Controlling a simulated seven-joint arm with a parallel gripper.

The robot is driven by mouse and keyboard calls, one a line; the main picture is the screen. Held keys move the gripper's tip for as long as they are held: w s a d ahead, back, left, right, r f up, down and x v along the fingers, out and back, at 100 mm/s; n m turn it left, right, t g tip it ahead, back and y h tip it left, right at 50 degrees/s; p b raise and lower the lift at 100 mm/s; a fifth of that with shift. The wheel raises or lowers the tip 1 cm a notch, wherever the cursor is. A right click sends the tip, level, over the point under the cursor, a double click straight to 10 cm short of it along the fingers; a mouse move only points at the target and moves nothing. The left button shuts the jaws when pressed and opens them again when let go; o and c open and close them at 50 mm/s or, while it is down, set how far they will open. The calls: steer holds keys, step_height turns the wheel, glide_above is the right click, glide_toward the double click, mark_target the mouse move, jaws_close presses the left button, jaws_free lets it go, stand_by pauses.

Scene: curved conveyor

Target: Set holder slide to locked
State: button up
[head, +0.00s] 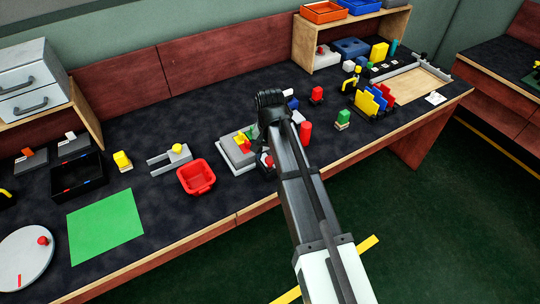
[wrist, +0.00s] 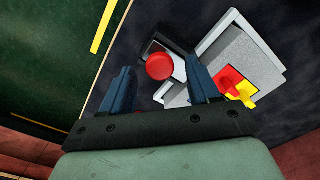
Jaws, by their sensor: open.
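My gripper (head: 262,128) hangs over the middle of the bench, partly hidden by my arm in the head view. In the wrist view its two blue fingers (wrist: 158,66) are apart. A round red knob (wrist: 160,66) on a small black and grey piece shows between and beyond the fingertips; I cannot tell whether they touch it. A grey stepped holder (wrist: 240,50) stands right beside it, with red (wrist: 228,78) and yellow (wrist: 244,92) pieces on it. In the head view the holder (head: 229,152) is partly covered by my gripper. No lock marking is readable.
A red bin (head: 196,177) and a grey rail with a yellow knob (head: 177,149) stand left of the holder. A red cylinder (head: 305,132) stands close to my arm's right. The bench's front edge (head: 245,212) is near.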

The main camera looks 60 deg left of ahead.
steer(key=shift+f, duration=0.5)
steer(key=shift+c, duration=0.2)
jaws_close()
steer(key=shift+a, duration=0.1)
